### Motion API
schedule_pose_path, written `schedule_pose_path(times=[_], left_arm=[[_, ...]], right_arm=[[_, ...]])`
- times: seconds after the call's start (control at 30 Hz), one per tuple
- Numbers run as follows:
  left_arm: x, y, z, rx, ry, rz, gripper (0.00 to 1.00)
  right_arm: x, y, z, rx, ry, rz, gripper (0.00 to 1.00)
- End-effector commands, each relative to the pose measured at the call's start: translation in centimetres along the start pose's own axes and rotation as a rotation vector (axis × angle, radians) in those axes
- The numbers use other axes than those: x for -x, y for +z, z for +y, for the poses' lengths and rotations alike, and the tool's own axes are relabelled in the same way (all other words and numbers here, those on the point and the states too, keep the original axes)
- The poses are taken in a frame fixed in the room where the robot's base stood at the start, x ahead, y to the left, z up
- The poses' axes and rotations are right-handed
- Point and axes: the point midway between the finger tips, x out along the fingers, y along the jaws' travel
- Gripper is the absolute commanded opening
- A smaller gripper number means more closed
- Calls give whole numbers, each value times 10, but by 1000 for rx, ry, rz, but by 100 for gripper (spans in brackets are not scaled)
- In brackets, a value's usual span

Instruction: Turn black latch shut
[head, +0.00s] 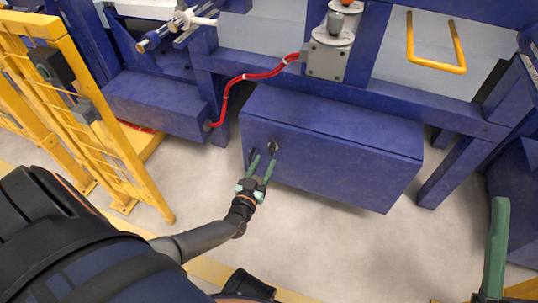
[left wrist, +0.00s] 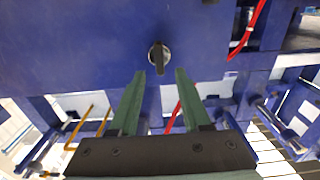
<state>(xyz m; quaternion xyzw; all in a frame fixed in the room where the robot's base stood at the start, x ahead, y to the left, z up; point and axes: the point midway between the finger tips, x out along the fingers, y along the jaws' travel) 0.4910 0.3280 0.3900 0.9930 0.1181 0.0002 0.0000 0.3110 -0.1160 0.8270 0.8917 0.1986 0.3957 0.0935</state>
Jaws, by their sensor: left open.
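The black latch (head: 272,146) sits on the front face of a blue box, near its left end. In the left wrist view the latch (left wrist: 157,56) is a dark handle on a round light plate, its handle lying along the direction of my fingers. My left gripper (head: 264,161) is open, its two green fingers pointing at the box face. In the left wrist view its fingertips (left wrist: 158,73) lie on either side of the handle's end; I cannot tell whether they touch it. At the right edge a green finger of my right gripper (head: 497,245) shows, the rest cut off.
The blue box (head: 350,160) hangs below a blue frame. A red cable (head: 240,82) runs above its left end to a grey unit (head: 329,55). A yellow fence (head: 85,110) stands at left. The floor before the box is clear.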

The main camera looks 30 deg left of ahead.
Motion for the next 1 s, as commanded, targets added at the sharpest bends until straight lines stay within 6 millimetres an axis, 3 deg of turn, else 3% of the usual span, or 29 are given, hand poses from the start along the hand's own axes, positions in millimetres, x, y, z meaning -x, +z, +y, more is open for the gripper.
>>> schedule_pose_path(times=[0.1,0.3,0.67,1.0], left_arm=[[-22,3,0,0,1,2,48],[-43,2,0,-2,1,0,48],[-47,0,0,-1,1,-1,48],[-47,0,0,-1,1,-1,9]], right_arm=[[9,10,-6,5,-3,-8,50],[14,17,-10,13,-8,-15,50],[14,18,-10,15,-10,-17,50],[14,17,-10,12,-9,-17,50]])
